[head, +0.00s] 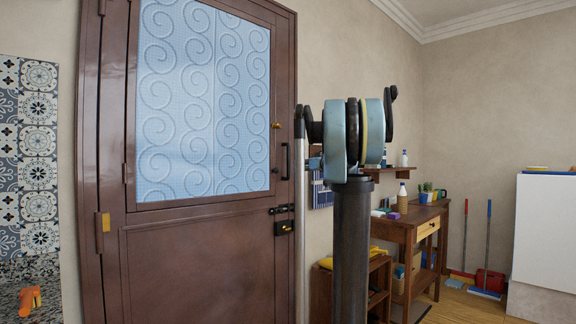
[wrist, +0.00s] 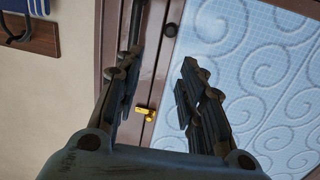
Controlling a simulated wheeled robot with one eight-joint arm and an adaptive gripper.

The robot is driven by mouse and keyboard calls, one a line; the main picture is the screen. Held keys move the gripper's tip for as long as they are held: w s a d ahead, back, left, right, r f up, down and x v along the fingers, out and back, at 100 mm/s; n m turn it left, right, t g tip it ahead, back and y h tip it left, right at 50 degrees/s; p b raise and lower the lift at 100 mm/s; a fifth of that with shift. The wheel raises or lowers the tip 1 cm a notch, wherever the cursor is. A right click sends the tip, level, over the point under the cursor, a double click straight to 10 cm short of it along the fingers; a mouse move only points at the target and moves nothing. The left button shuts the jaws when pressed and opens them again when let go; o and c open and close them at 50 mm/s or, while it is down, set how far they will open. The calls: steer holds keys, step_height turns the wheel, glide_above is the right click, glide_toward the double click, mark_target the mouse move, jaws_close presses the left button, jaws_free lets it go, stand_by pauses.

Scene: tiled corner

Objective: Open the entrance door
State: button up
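The entrance door (head: 195,250) is brown with a blue swirl-patterned glass pane (head: 200,100), and it looks shut in its frame. A black vertical handle (head: 285,160) sits on its right side, with a small brass knob (head: 276,125) above it and a black latch with brass (head: 284,227) below. In the wrist view, which looks upside down, my gripper (wrist: 158,65) is open and empty, facing the door's edge. The brass knob (wrist: 146,110) shows between the fingers, and the black handle (wrist: 134,25) shows above the left finger. I cannot tell whether the fingers touch the door.
A wooden side table (head: 408,232) with bottles and a plant stands right of the door. A low shelf (head: 380,290) stands near it. A broom, a mop and a red bucket (head: 489,281) are in the corner. A white cabinet (head: 545,235) is at the far right.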

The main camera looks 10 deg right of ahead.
mark_target(289, 160)
steer(key=w+d+r+t, duration=0.1)
steer(key=w+d+r, duration=0.1)
steer(key=w+d, duration=0.15)
steer(key=x, duration=1.7)
steer(key=shift+w, duration=0.15)
steer(key=shift+r, duration=0.1)
jaws_close()
